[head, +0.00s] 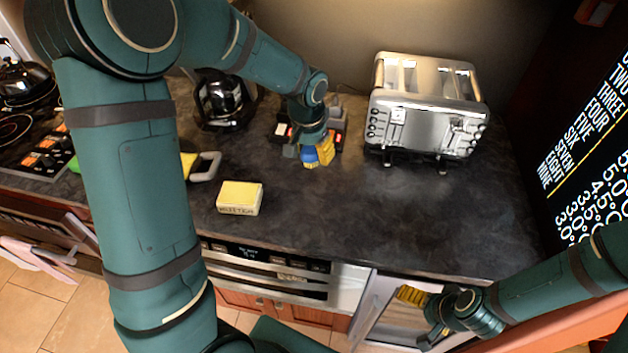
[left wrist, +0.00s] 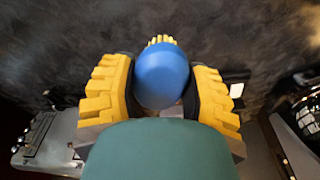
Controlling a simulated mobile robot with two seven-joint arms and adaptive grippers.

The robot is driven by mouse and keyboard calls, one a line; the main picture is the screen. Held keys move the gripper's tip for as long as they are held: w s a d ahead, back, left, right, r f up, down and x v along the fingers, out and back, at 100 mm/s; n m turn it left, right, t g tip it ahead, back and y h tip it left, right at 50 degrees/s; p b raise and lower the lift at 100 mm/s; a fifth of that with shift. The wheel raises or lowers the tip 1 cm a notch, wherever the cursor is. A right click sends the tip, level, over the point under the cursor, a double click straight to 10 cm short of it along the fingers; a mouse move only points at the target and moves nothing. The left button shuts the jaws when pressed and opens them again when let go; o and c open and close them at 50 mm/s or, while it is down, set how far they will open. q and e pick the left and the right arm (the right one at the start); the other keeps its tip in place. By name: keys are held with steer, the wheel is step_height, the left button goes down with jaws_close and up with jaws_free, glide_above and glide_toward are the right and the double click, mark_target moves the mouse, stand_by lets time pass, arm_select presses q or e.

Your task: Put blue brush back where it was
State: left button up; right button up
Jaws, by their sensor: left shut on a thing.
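The blue brush (head: 309,157) is in my left gripper (head: 318,154), above the dark countertop between the coffee maker and the toaster. In the left wrist view the brush's rounded blue body (left wrist: 162,78) sits between the two yellow fingers of my left gripper (left wrist: 163,98), with yellow bristles at its far end. The gripper is shut on it. In the head view the arm hides part of the brush. I cannot tell whether the brush touches the counter. My right gripper (head: 421,317) is low at the right, in front of the counter, with its yellow fingers apart and empty.
A silver toaster (head: 425,105) stands right of the brush and a dark coffee maker (head: 222,99) left. A yellow-topped block (head: 240,197) and a grey-handled object (head: 205,166) lie on the countertop (head: 385,220). Its middle right is clear. A stove (head: 25,125) is far left.

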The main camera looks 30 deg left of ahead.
mark_target(313, 186)
arm_select(q)
step_height(313, 186, down, 10)
steer(key=shift+a+r+b, duration=0.1)
steer(key=shift+r+b, duration=0.05)
steer(key=shift+b, duration=0.4)
steer(key=o, duration=1.3)
steer(key=shift+c, duration=0.2)
